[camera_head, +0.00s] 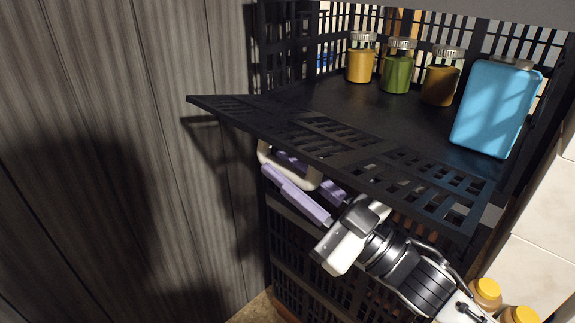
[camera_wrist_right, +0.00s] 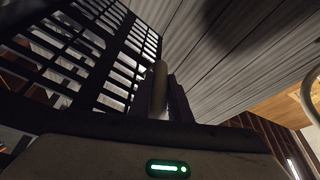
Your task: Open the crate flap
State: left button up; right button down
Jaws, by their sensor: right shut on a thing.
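The black crate (camera_head: 330,103) stands on the right in the head view with its front open above. Its slotted black flap (camera_head: 315,135) hangs outward from the front edge, tilted and folded well down. A beige loop handle (camera_head: 267,151) shows under the flap. My right gripper (camera_head: 275,166) is below the flap, its lavender fingers shut around the handle. In the right wrist view, the handle (camera_wrist_right: 160,82) stands between the two dark fingers, beside the slotted flap (camera_wrist_right: 108,55). The fingers partly hide the handle. My left gripper is not in view.
Inside the crate stand a yellow jar (camera_head: 360,66), a green jar (camera_head: 397,74), an amber jar (camera_head: 440,86) and a blue container (camera_head: 495,105). Yellow-lidded jars (camera_head: 486,290) sit at the lower right. A grey panelled wall (camera_head: 110,120) is close on the left.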

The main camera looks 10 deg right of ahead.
dwell(0.3)
jog(key=c, duration=1.6)
grip_release()
jog(key=shift+c, duration=0.2)
jog(key=shift+f, duration=0.1)
jog(key=b+v, duration=0.1)
jog(key=v, duration=0.9)
jog(key=shift+d, duration=0.1)
